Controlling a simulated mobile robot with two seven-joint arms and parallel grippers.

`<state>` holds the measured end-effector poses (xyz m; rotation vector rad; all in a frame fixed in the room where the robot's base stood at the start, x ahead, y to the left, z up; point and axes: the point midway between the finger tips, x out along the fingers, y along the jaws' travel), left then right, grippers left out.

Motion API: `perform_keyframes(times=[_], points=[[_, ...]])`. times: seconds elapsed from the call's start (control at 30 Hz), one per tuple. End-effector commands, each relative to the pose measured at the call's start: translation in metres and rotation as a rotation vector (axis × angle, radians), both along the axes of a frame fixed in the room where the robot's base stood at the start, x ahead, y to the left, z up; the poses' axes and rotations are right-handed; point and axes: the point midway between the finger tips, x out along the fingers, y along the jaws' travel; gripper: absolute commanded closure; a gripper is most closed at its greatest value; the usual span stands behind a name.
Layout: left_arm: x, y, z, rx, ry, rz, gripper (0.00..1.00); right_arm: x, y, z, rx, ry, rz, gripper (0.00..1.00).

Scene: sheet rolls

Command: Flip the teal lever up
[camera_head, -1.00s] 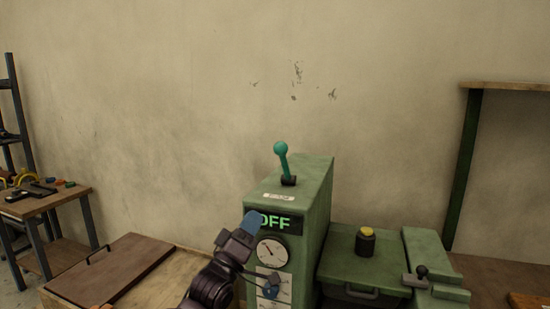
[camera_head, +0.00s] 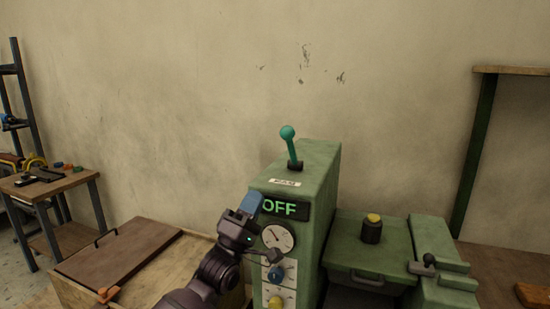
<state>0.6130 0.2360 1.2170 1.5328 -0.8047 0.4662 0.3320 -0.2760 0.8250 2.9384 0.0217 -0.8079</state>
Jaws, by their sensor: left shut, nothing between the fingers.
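The teal lever (camera_head: 291,146) with a round knob stands on top of the green machine cabinet (camera_head: 318,185), nearly upright and leaning a little to the left. The cabinet's lit display (camera_head: 283,208) reads "OFF". My left gripper (camera_head: 252,203) is in front of the cabinet's front face, just left of the display and below the lever. Its bluish fingers are together with nothing between them. It is apart from the lever. My right gripper is not in view.
Below the display are a round gauge (camera_head: 278,237) and several knobs. A green bench with a yellow-capped black jar (camera_head: 372,228) stands right of the cabinet. A wooden box with a brown lid (camera_head: 120,250) is at left. Space above the lever is clear.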

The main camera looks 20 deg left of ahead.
Motion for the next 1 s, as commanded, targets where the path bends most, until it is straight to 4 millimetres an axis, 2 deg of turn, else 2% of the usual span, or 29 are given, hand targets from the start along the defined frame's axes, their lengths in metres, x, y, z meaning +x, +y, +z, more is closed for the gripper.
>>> perform_keyframes(times=[0.17,0.7,1.0], points=[[0.01,-0.003,0.014,0.0,-0.003,0.0,1.0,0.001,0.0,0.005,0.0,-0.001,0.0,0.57],[0.072,-0.023,0.079,0.0,-0.002,0.001,1.0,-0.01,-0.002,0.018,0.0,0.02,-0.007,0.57],[0.091,-0.029,0.097,0.0,0.0,0.0,1.0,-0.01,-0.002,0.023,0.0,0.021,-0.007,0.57]])
